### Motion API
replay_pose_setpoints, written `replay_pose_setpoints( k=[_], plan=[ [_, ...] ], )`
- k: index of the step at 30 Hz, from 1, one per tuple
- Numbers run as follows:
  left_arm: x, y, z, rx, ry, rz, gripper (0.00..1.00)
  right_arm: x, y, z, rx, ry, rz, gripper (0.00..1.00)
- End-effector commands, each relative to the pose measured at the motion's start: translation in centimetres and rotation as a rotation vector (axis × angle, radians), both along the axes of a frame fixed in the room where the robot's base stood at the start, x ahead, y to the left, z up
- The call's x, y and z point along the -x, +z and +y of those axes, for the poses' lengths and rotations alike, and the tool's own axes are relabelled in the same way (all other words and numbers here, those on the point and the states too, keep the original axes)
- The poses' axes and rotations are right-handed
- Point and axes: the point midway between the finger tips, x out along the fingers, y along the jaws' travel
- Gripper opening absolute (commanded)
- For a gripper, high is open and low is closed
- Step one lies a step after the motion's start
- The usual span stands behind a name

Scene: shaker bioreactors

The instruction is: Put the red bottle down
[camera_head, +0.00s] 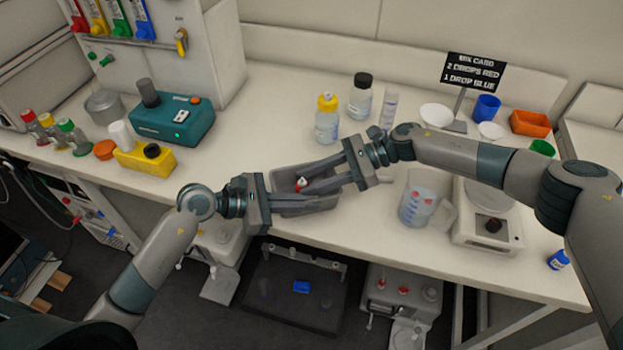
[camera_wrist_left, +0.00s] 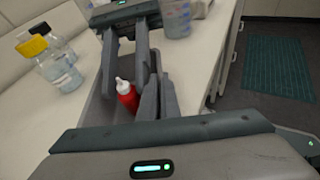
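The red bottle (camera_head: 302,187) with a white tip is over or in the grey tray (camera_head: 318,208), between my two grippers. In the left wrist view the red bottle (camera_wrist_left: 128,98) has its tip up and looks slightly tilted; its base is hidden. My right gripper (camera_head: 287,180) reaches in from the right, its fingers apart on either side of the bottle; I cannot tell whether they touch it. My left gripper (camera_head: 335,197) reaches in from the left. In the wrist view its fingers (camera_wrist_left: 160,80) are close together, beside the bottle, with nothing visible between them.
A yellow-capped bottle (camera_head: 327,120) and a black-capped bottle (camera_head: 361,98) stand behind the tray. A measuring jug (camera_head: 418,200) and a scale (camera_head: 486,220) stand to the right. A teal device (camera_head: 172,122) and a yellow rack (camera_head: 145,160) stand to the left.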

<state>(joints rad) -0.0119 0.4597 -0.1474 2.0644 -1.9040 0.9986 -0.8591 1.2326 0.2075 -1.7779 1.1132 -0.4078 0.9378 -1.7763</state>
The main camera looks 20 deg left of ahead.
Motion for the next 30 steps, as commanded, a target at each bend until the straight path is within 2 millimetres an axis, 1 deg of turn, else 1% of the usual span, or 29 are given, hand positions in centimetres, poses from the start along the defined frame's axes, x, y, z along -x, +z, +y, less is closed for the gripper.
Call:
replay_pose_setpoints(
  k=[8, 11, 17, 24, 30],
  plan=[
    [0.0, 0.0, 0.0, 0.0, 0.0, 0.0, 0.0, 0.0, 0.4, 0.0, 0.0, 0.0, 0.0, 0.33],
    [0.0, 0.0, 0.0, 0.0, 0.0, 0.0, 0.0, -0.4, 0.7, -0.8, -0.001, -0.002, 0.001, 0.33],
    [0.0, 0.0, 0.0, 0.0, 0.0, 0.0, 0.0, -1.5, 1.8, -3.2, -0.001, -0.004, 0.001, 0.33],
    [0.0, 0.0, 0.0, 0.0, 0.0, 0.0, 0.0, -3.2, 3.4, -6.9, 0.0, -0.003, 0.0, 0.33],
    [0.0, 0.0, 0.0, 0.0, 0.0, 0.0, 0.0, -4.2, 4.5, -9.2, -0.001, -0.002, 0.001, 0.33]
  ],
)
